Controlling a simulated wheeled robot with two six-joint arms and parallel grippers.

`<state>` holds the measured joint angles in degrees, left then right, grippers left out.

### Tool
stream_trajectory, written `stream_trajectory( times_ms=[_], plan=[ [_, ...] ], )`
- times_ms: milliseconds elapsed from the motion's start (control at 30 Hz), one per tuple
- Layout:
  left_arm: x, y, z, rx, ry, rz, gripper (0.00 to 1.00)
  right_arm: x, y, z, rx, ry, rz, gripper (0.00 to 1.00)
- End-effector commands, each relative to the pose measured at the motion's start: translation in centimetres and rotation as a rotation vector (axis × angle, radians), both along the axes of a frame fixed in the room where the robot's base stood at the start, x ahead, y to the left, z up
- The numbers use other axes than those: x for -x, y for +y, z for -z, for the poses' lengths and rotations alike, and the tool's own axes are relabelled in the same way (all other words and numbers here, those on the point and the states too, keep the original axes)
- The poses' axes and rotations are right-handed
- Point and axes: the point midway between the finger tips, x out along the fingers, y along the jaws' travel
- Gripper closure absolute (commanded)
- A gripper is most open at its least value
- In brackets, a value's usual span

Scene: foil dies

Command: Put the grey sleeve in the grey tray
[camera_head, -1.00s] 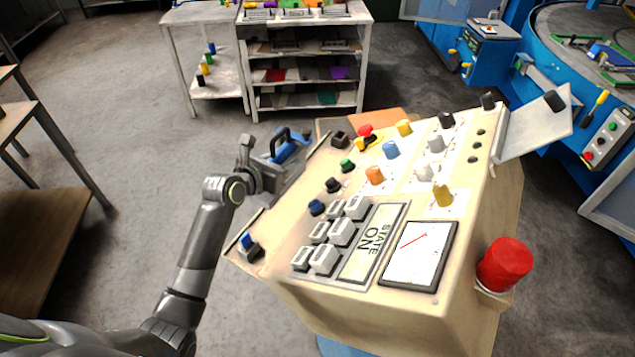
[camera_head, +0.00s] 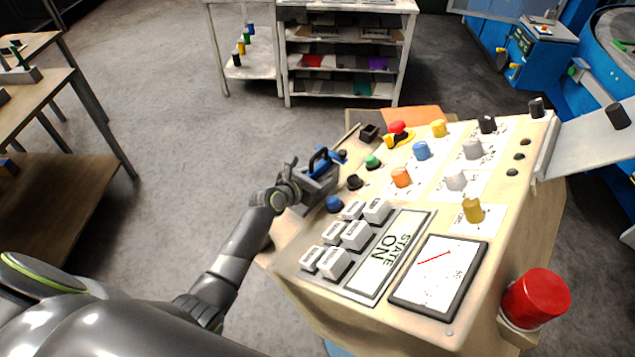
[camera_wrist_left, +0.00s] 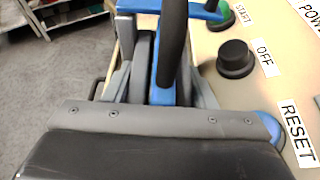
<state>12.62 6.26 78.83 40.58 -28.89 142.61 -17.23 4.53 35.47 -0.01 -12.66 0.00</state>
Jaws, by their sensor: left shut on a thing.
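My left gripper (camera_head: 320,178) is at the left edge of the control console, above its surface or just at it. It is shut on a blue piece with a black bar (camera_wrist_left: 172,45), which shows between the grey fingers in the left wrist view. I cannot make out a grey sleeve for certain in either view. I cannot identify a grey tray for certain either; a tilted pale grey plate (camera_head: 592,138) with a black knob on it is at the console's right end. My right gripper is not in view.
The console carries several coloured knobs, white push buttons (camera_head: 333,263), a meter (camera_head: 437,276) and a large red button (camera_head: 535,298). A black OFF button (camera_wrist_left: 236,58) is close to the gripper. A shelf rack (camera_head: 345,50) stands behind; open floor lies left.

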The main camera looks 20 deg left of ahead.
Motion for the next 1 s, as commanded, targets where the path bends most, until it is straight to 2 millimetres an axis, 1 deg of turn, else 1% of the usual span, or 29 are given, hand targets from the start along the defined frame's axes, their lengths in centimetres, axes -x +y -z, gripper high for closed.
stream_trajectory(
  times_ms=[33,167,433,567,600,700,733,767,1000],
  plan=[
    [-0.1,0.0,0.8,0.002,-0.003,0.000,0.79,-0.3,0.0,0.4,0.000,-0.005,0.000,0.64],
    [-0.1,0.0,1.9,0.002,-0.005,0.000,0.79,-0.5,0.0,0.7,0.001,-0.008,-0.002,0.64],
    [-0.1,0.0,1.9,0.001,-0.007,-0.001,0.79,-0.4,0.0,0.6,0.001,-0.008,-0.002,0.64],
    [-0.1,0.0,2.2,0.001,-0.006,-0.001,0.79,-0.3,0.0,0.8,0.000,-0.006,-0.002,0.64],
    [0.0,0.0,2.4,0.000,-0.001,0.000,0.45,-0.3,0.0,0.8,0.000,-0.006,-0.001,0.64],
    [0.0,0.0,2.4,0.000,0.000,0.000,0.32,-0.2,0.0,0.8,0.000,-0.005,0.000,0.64],
    [0.0,0.0,2.4,0.000,0.000,0.000,0.28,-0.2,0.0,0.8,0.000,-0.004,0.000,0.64],
    [0.0,0.0,2.4,0.000,0.000,0.000,0.27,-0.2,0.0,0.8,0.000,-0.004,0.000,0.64],
    [0.0,0.0,2.2,0.000,0.000,0.000,0.27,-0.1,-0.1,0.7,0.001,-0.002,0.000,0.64]
  ],
)
